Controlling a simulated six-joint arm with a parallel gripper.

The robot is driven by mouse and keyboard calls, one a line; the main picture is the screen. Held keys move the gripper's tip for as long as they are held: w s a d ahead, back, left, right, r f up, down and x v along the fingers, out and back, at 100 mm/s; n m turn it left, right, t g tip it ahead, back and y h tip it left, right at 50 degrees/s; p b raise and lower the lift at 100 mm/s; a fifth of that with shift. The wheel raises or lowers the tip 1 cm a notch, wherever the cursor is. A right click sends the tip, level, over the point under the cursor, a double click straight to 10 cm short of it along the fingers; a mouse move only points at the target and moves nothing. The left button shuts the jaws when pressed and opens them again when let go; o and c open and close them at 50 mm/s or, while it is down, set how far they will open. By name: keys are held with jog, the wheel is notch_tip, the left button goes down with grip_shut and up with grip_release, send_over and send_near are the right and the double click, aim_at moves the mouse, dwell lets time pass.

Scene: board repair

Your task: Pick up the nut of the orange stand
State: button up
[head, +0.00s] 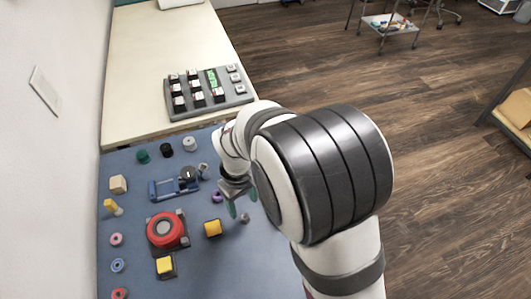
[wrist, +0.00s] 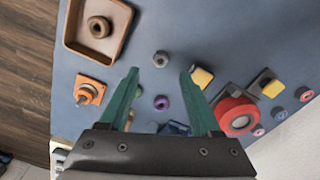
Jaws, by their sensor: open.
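The orange stand (wrist: 90,90) is a square orange plate with a round metal-and-brown piece (wrist: 86,93) on it, at the left of the wrist view. I cannot tell whether that piece is a nut or a peg. It is hidden behind my arm in the head view. A small grey nut (wrist: 161,59) lies on the blue mat just beyond my fingertips; it also shows in the head view (head: 245,218). My gripper (wrist: 160,73) is open with green fingers, empty, above the mat. In the head view my gripper (head: 242,202) points down near the grey nut.
A brown tray (wrist: 69,32) holds a brown ring-shaped nut (wrist: 99,27). A purple ring (wrist: 161,102), a yellow block (wrist: 202,77) and a red button (wrist: 236,115) stand nearby. A grey keypad (head: 208,92) sits farther back. Blue mat (wrist: 215,30) is clear beyond the grey nut.

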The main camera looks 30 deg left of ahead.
aim_at(245, 215)
notch_tip(245, 215, down, 7)
jog(key=shift+a+f, duration=0.1)
jog(key=shift+a, duration=0.05)
grip_shut()
